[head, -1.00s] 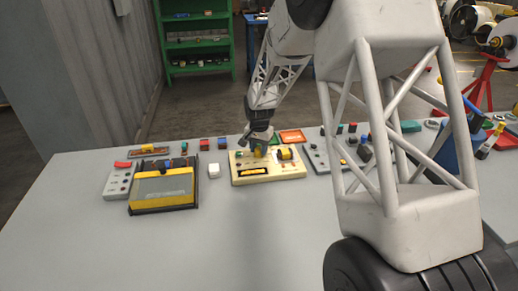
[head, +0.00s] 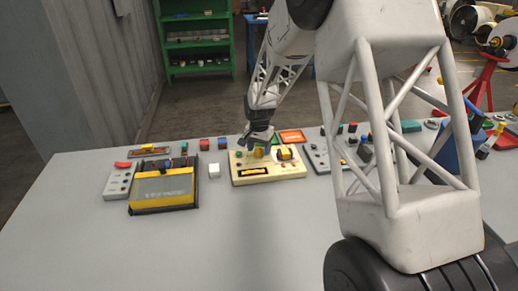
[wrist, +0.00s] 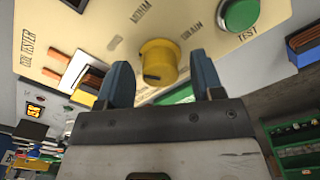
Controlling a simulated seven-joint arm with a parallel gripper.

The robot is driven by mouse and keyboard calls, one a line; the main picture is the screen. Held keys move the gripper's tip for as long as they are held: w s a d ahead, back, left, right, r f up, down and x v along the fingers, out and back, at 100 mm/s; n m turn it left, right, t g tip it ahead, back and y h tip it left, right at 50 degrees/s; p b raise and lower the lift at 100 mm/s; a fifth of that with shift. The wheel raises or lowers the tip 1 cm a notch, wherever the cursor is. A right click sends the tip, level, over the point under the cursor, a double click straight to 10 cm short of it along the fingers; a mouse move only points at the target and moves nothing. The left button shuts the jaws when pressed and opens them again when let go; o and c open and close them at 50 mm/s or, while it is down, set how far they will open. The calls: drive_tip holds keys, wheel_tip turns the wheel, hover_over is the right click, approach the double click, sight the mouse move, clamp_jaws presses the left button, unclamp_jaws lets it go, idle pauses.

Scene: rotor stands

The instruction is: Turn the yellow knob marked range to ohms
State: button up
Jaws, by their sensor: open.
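A cream instrument box (head: 285,171) stands on the grey table in the head view. Its face fills the top of the wrist view (wrist: 90,14). A yellow knob (wrist: 158,60) with a dark mark on its lower edge is on that face, with small printed words around it that I cannot read surely. My gripper (wrist: 162,80) is open, one blue-grey finger on each side of the knob, with gaps visible. In the head view my gripper (head: 257,140) is over the back part of the box. I cannot make out a range or ohms marking.
A green button (wrist: 239,14) marked TEST is beside the knob. A yellow-and-black case (head: 162,188) and a grey panel (head: 117,181) stand at left. Several small coloured blocks line the back. The front table is clear.

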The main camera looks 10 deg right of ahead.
sight(260, 150)
drive_tip(key=shift+r, duration=3.9)
drive_tip(key=shift+s+r, duration=0.4)
drive_tip(key=s+d+r+n, duration=0.1)
drive_tip(key=s+r, duration=0.3)
drive_tip(key=s, duration=0.4)
drive_tip(key=s+r+n+t, duration=0.1)
drive_tip(key=s+r, duration=0.4)
drive_tip(key=s, duration=0.2)
drive_tip(key=s+d+r+n, duration=0.1)
drive_tip(key=s+r, duration=0.3)
drive_tip(key=s, duration=0.4)
drive_tip(key=s+n+t, duration=0.1)
drive_tip(key=s+n, duration=0.2)
drive_tip(key=s, duration=2.1)
drive_tip(key=shift+d+f+n+t, duration=0.15)
drive_tip(key=shift+d+n+t, duration=0.15)
drive_tip(key=shift+d, duration=0.15)
drive_tip(key=shift+c, duration=0.2)
